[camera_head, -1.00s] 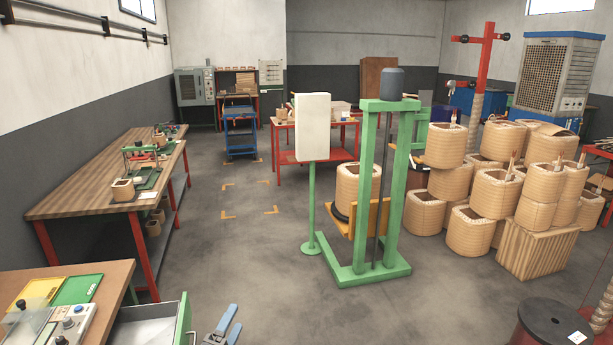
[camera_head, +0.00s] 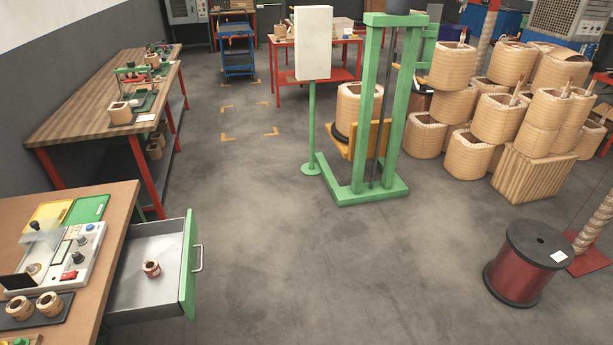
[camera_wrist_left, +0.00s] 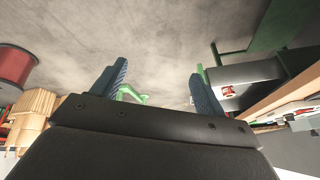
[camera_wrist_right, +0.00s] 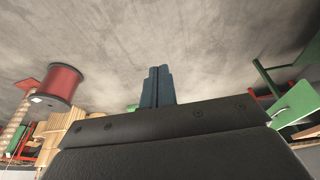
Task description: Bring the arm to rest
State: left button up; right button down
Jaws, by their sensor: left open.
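My left gripper (camera_wrist_left: 157,80) shows only in the left wrist view. Its two blue fingers stand wide apart with nothing between them, against the grey floor. My right gripper (camera_wrist_right: 156,75) shows only in the right wrist view. Its blue fingers are together, with nothing visible between them. Neither arm is in the head view. The open drawer (camera_head: 143,249) has a green front and sticks out from the near-left bench. A small coil (camera_head: 152,269) stands inside it. The drawer and coil also show at the right of the left wrist view, beside the left fingers but apart from them.
The near-left bench (camera_head: 20,203) carries a test box (camera_head: 85,262) and a black tray (camera_head: 62,331) with two coils. A green press frame (camera_head: 355,190) stands ahead. A red wire spool (camera_head: 519,270) stands at right. The floor between is clear.

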pick_arm(q)
jog(key=s+d+f+g+b, duration=0.1)
jog(key=s+d+f+b, duration=0.1)
jog(key=f, duration=0.7)
jog(key=s+d+f+g+h+b, duration=0.1)
jog(key=f+b, duration=0.3)
jog(key=f, duration=0.5)
jog(key=s+d+f+g+b, duration=0.1)
jog(key=s+d+f+b, duration=0.1)
jog(key=f, duration=0.7)
jog(key=shift+s+d+n+g+b, duration=0.3)
jog(key=shift+s+d+b, duration=0.1)
jog(key=shift+d+b, duration=0.55)
pick_arm(e)
jog(key=s+a+f+g, duration=0.1)
jog(key=a+f, duration=0.1)
jog(key=f, duration=1)
jog(key=s+a+f+g, duration=0.1)
jog(key=a+f, duration=0.2)
jog(key=f, duration=0.9)
jog(key=shift+s+a+f+y, duration=0.2)
jog(key=shift+s+a+y, duration=0.1)
jog(key=shift+a+y, duration=0.1)
pick_arm(q)
jog(key=shift+s+a, duration=0.1)
jog(key=shift+a, duration=0.05)
pick_arm(e)
jog(key=shift+d, duration=0.1)
